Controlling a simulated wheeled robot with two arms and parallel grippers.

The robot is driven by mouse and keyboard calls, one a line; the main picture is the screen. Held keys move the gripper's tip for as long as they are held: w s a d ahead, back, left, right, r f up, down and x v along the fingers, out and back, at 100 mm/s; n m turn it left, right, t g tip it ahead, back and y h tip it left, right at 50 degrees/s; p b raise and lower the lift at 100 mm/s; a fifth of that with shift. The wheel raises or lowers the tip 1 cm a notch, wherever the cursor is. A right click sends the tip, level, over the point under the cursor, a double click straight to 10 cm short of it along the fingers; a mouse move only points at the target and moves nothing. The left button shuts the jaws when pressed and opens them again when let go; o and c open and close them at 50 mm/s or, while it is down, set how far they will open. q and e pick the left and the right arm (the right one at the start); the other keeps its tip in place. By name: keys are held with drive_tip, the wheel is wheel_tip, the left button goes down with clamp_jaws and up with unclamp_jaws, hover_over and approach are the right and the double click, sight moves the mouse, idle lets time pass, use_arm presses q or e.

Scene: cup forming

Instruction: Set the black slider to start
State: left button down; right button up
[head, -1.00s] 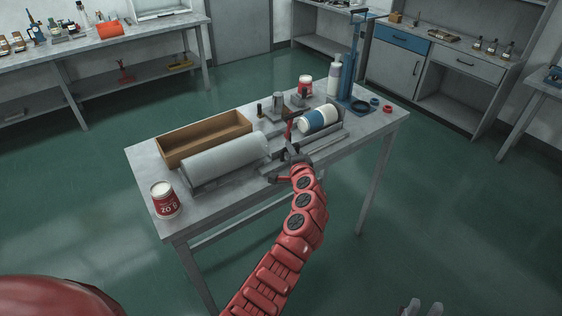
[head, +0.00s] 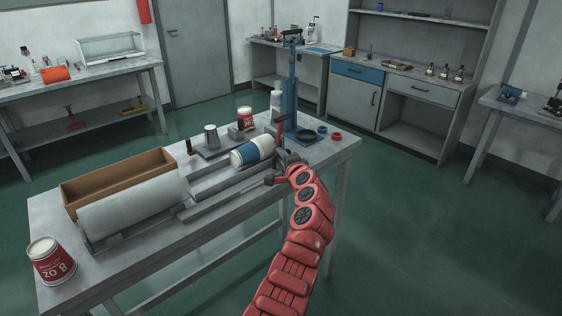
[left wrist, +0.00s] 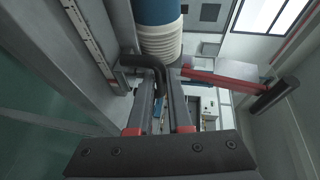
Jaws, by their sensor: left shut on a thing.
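My left gripper (head: 281,164), on the red arm, is at the near edge of the table, beside the right end of the forming rail (head: 222,178). In the left wrist view its two fingers (left wrist: 163,105) are shut on a black bent piece, which I take for the black slider (left wrist: 151,64). A red lever (head: 281,130) stands up by the gripper; in the left wrist view it is a red bar with a black grip. A blue and white cup (head: 252,151) lies on its side just left of the gripper. My right gripper is out of view.
A white roll (head: 130,207), a wooden tray (head: 118,179) and a red and white tub (head: 51,262) are on the left of the table. A blue press (head: 291,95), a bottle and red and blue rings are at the right end. Green floor lies open on the right.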

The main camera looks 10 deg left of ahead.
use_arm(q)
drive_tip(key=shift+d+r, duration=0.1)
drive_tip(key=shift+d, duration=0.1)
drive_tip(key=c, duration=1.3)
unclamp_jaws()
drive_tip(key=shift+o, duration=0.9)
drive_tip(key=shift+w+d, duration=0.1)
drive_tip(key=shift+w, duration=0.1)
drive_tip(key=shift+s+d, duration=0.1)
drive_tip(key=shift+s, duration=0.35)
drive_tip(key=b+v, duration=0.1)
drive_tip(key=v, duration=1.5)
drive_tip(key=shift+s+d, duration=0.15)
drive_tip(key=shift+d, duration=0.05)
